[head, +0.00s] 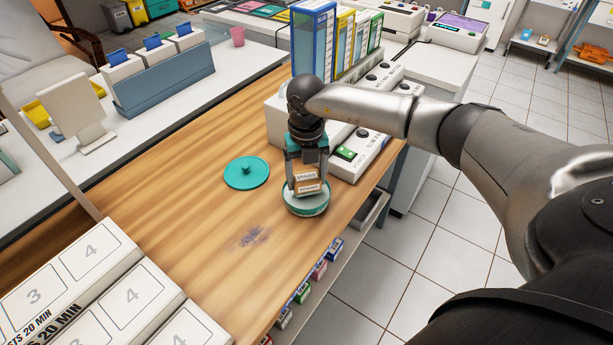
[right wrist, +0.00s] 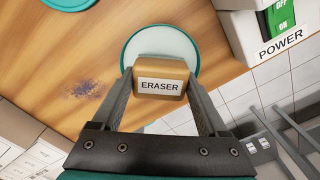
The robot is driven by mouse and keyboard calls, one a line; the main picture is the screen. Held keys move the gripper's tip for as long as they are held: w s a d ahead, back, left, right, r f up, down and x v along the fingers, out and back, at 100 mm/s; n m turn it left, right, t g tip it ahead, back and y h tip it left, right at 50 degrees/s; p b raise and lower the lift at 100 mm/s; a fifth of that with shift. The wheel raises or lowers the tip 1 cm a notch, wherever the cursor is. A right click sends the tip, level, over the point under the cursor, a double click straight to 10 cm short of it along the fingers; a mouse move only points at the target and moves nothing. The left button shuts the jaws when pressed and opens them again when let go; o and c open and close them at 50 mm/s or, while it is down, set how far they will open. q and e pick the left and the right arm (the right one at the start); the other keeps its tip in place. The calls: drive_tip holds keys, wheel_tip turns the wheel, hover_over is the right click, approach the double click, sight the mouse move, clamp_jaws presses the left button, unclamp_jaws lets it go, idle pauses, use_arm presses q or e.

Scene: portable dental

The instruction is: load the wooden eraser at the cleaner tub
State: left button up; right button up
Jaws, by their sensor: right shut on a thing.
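The wooden eraser (head: 307,184), a small tan block with a white label, is between the fingers of my right gripper (head: 306,186). In the right wrist view the eraser (right wrist: 160,78) reads "ERASER", and the fingers of my right gripper (right wrist: 160,90) are shut on its sides. The cleaner tub (head: 305,209), round with a teal rim and a pale inside, stands on the wooden counter under the eraser. The tub (right wrist: 185,35) also shows behind the eraser in the right wrist view. I cannot tell whether the eraser touches the tub's bottom. My left gripper is not in view.
A teal lid (head: 246,173) with a knob lies left of the tub. A dark smudge (head: 250,237) marks the counter (head: 190,220). A white device with a green power switch (head: 348,153) stands close behind the tub. White numbered boxes (head: 100,290) fill the front left.

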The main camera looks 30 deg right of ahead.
sight(307, 176)
drive_tip(key=shift+r+p, duration=2.15)
drive_tip(key=shift+r, duration=0.6)
drive_tip(key=shift+f, duration=0.1)
